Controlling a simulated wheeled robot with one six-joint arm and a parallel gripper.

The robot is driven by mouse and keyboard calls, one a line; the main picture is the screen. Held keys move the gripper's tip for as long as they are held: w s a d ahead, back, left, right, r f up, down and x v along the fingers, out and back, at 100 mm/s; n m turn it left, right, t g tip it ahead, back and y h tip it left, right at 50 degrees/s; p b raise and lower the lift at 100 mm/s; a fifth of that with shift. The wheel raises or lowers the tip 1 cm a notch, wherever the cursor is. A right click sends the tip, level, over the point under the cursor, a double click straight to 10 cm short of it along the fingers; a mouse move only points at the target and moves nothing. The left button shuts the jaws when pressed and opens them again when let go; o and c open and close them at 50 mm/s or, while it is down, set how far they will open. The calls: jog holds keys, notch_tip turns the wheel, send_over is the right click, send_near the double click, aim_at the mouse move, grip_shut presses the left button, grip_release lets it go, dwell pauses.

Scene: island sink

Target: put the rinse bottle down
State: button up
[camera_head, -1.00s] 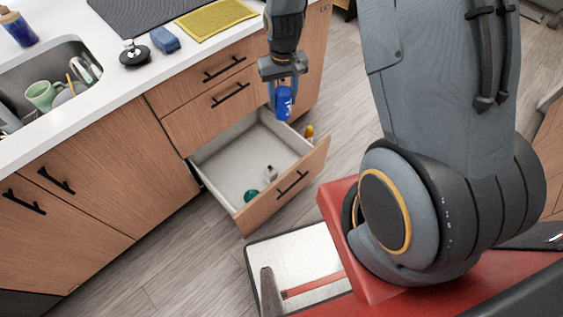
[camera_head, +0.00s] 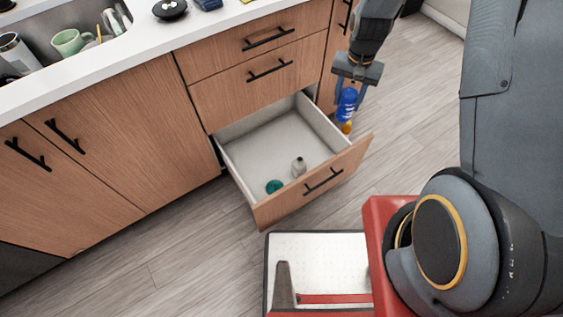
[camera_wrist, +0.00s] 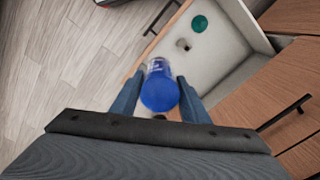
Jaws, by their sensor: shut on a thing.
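My gripper (camera_head: 347,92) is shut on a blue bottle (camera_head: 347,103), the rinse bottle, and holds it in the air. In the wrist view the bottle (camera_wrist: 160,86) sits between the two fingers, its round blue end toward the camera. In the head view it appears beside the right side of the open drawer (camera_head: 326,122); in the wrist view the drawer lies beyond it to the upper right. The exact height above the floor cannot be told.
The open drawer holds a teal round item (camera_head: 274,187) and a small grey bottle (camera_head: 299,167). A yellow item (camera_head: 346,127) shows just below the held bottle. The counter (camera_head: 110,55) with the sink is at the upper left. Bare floor (camera_head: 190,240) lies in front.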

jog(key=shift+w+f+m+b, duration=2.3)
jog(key=shift+f+b, duration=4.4)
jog(key=shift+f, duration=1.7)
jog(key=shift+w+f+m+b, duration=1.75)
jog(key=shift+f+m+b, duration=1.1)
jog(key=shift+f+b, duration=4.7)
jog(key=shift+w+f+m+b, duration=2.3)
jog(key=shift+f+b, duration=3.6)
jog(key=shift+f, duration=3.3)
jog(key=shift+s+f+m, duration=0.15)
jog(key=shift+s+m, duration=0.1)
jog(key=o, duration=1)
jog(key=shift+o, duration=1.3)
